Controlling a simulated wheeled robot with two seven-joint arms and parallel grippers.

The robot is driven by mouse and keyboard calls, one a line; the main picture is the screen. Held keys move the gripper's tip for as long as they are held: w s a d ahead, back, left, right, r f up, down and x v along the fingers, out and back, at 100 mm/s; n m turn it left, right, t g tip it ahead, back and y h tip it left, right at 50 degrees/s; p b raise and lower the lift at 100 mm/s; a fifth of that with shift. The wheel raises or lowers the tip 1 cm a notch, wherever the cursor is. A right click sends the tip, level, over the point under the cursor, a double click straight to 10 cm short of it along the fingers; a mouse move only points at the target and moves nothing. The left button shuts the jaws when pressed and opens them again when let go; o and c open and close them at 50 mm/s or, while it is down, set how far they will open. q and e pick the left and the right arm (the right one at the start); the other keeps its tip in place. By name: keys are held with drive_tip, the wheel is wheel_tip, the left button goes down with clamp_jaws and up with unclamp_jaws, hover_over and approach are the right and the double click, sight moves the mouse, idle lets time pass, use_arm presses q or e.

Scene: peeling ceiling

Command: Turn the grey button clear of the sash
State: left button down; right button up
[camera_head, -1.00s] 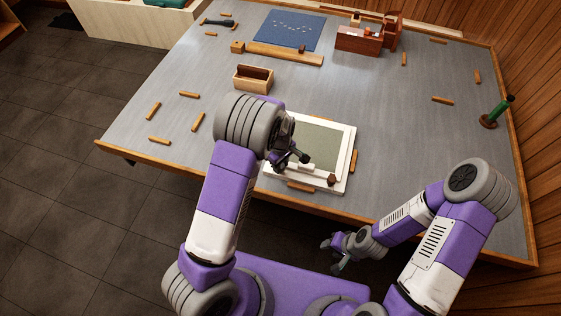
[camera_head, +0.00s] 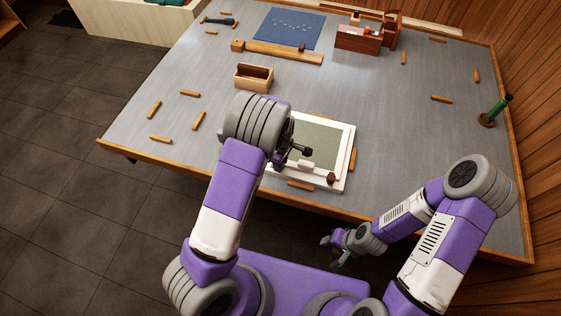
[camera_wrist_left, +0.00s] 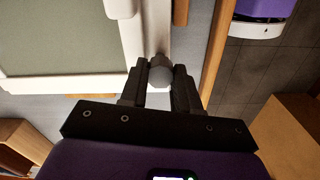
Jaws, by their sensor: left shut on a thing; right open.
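The white-framed panel (camera_head: 350,135) with a grey-green middle lies flat near the table's front edge. It also fills the upper left of the left wrist view (camera_wrist_left: 135,35). A rounded grey button (camera_wrist_left: 161,73) sits beside the frame's outer edge, between the fingertips of my left gripper (camera_wrist_left: 160,80), which is shut on it. In the head view my left gripper (camera_head: 302,150) is over the panel, mostly hidden by its own wrist, and the button cannot be made out. A brown knob (camera_head: 331,177) stands at the panel's near right corner. My right gripper (camera_head: 337,243) is open and empty, off the table's front edge.
Loose wooden strips (camera_head: 154,109) lie around the table, some close beside the panel (camera_head: 352,160). An open wooden box (camera_head: 253,78) stands behind my left wrist. A green-handled tool (camera_head: 495,110) stands at the right. The table's middle right is clear.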

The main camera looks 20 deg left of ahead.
use_arm(q)
drive_tip(key=c, duration=0.8)
unclamp_jaws()
drive_tip(key=shift+r, duration=0.1)
wheel_tip(320, 180, up, 7)
drive_tip(key=shift+r+p, duration=0.2)
drive_tip(key=shift+p, duration=0.45)
